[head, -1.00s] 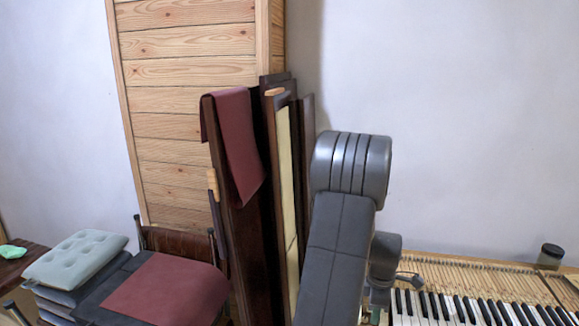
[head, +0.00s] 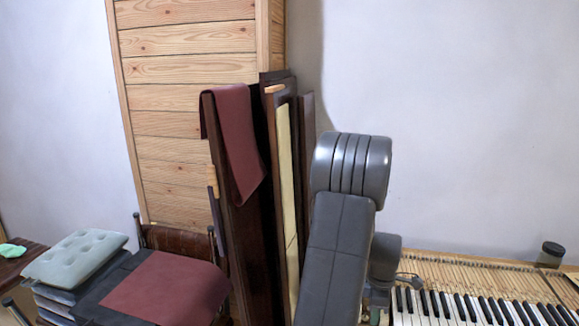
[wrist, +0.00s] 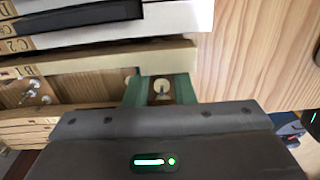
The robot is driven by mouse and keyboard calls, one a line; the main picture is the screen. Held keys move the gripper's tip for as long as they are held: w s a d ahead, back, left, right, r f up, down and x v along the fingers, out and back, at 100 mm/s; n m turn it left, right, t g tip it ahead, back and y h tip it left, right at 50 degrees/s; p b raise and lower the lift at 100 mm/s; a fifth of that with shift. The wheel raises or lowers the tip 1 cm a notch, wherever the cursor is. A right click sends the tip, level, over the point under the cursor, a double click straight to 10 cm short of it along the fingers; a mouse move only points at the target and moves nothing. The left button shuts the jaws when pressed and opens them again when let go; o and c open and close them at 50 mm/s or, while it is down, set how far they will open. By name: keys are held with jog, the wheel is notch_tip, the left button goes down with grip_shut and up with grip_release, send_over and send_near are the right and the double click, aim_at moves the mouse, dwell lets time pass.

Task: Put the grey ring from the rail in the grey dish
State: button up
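I cannot make out the grey ring, the rail or the grey dish in either view. The dark body of my gripper (wrist: 160,125), with a small green light on it, fills the lower middle of the wrist view. In the head view my arm stands in front of the left end of the keyboard and my gripper does not show.
Piano keys (head: 470,308) lie at the lower right, with a dark jar (head: 551,254) behind them. Dark panels (head: 240,220) lean against a wooden board at centre. A stack of cushions (head: 75,258) is at left. In the wrist view, lettered keys (wrist: 90,35) lie beside a wooden surface (wrist: 255,50).

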jog(key=shift+f, duration=0.25)
dwell(0.3)
jog(key=shift+c, duration=1.2)
jog(key=shift+r, duration=0.2)
jog(key=shift+r+p, duration=0.85)
jog(key=shift+r, duration=0.4)
jog(key=shift+r, duration=0.1)
jog(key=shift+r+p, duration=2.15)
jog(key=shift+r, duration=0.85)
jog(key=shift+f, duration=0.1)
